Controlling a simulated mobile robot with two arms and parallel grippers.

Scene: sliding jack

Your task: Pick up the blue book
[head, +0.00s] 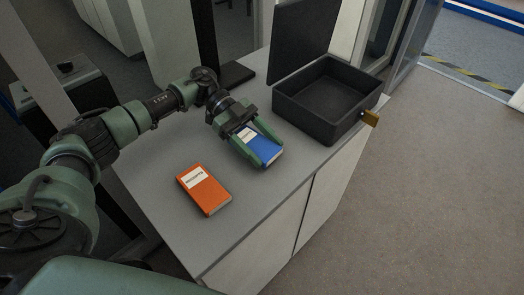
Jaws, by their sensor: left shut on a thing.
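The blue book (265,147) is on or just above the grey countertop, near its middle; I cannot tell whether it touches the surface. It has a white label at its upper left. My left gripper (262,151) is shut on the blue book, with its green fingers along two opposite sides, covering parts of its edges. My right gripper is not in view.
An orange book (204,190) with a white label lies on the countertop (160,165), nearer to me. A dark upright panel (303,40) stands behind.

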